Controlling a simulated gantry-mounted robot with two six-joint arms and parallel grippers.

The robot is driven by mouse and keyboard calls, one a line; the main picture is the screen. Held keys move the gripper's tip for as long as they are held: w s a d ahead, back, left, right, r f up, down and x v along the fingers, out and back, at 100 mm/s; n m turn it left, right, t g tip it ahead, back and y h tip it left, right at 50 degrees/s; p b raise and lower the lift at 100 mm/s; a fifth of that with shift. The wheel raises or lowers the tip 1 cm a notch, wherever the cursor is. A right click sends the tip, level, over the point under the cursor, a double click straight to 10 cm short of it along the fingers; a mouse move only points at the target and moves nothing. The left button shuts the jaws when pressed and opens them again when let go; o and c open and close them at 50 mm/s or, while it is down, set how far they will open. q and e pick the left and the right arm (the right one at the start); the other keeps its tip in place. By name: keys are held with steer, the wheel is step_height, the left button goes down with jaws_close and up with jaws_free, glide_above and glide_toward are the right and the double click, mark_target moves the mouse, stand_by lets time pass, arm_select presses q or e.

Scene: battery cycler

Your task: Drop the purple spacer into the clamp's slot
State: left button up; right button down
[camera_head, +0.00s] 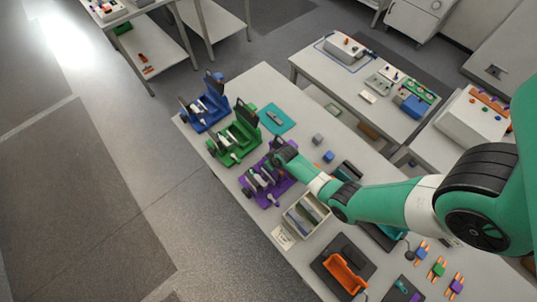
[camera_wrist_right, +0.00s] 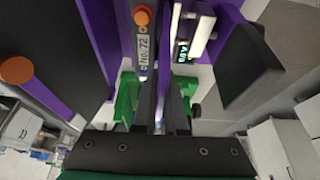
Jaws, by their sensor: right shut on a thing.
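The purple clamp (camera_head: 268,182) stands last in a row of three clamps on the long table in the head view. My right gripper (camera_head: 281,158) is over its far side, and the arm hides part of it. In the right wrist view, purple clamp walls (camera_wrist_right: 103,28) stand ahead of the gripper (camera_wrist_right: 162,100). Its dark fingers are shut on a thin, pale-purple sliver (camera_wrist_right: 159,113), which looks like the purple spacer; the fingers hide most of it. I cannot tell whether it is inside the slot. My left gripper is not in view.
The green clamp (camera_head: 236,137) and blue clamp (camera_head: 207,105) stand beyond the purple one. A divided bin (camera_head: 305,214) is close beside it. A teal mat (camera_head: 277,119) and small grey (camera_head: 318,138) and blue (camera_head: 329,156) blocks lie on the right.

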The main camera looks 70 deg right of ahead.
steer(key=shift+f+b, duration=0.35)
steer(key=shift+f, duration=0.25)
steer(key=shift+s+f, duration=0.1)
steer(key=shift+f, duration=0.2)
